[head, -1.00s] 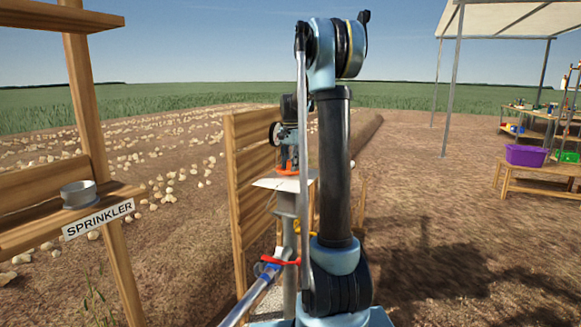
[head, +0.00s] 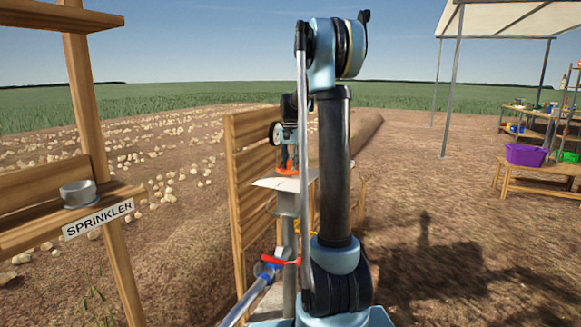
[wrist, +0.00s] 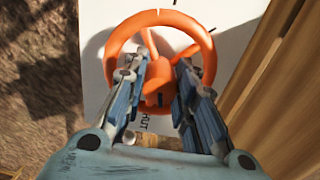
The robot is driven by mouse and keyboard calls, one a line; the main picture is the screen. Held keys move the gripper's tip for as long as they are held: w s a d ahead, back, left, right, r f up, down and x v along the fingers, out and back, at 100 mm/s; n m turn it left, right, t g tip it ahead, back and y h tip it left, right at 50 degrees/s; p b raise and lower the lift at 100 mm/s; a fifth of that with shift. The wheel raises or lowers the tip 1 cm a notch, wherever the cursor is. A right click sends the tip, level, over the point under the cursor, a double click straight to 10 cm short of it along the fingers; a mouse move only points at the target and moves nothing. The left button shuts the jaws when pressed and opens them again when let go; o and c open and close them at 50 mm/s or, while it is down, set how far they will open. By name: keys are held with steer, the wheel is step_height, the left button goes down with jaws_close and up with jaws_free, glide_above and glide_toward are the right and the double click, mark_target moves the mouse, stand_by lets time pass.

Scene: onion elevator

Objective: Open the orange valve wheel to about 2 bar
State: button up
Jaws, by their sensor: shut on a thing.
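The orange valve wheel (wrist: 205,37) lies in front of a white plate (wrist: 237,22) in the wrist view. In the head view the wheel (head: 286,171) is a small orange shape on top of a grey post, under my gripper. Part of the plate's lettering is hidden by my gripper. No pressure reading is legible.
A wooden slat fence (head: 245,165) stands close to the left of the post. A red-handled valve (head: 280,261) sits on a pipe low in front. A shelf with a SPRINKLER sign (head: 98,219) is at left. Open soil lies at right, before a bench with a purple crate (head: 525,155).

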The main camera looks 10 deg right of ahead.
steer(key=n, duration=0.5)
steer(key=shift+n, duration=0.3)
stand_by(0.4)
steer(key=o, duration=0.8)
steer(key=shift+r, duration=0.1)
step_height(320, 180, up, 12)
steer(key=shift+f, duration=0.15)
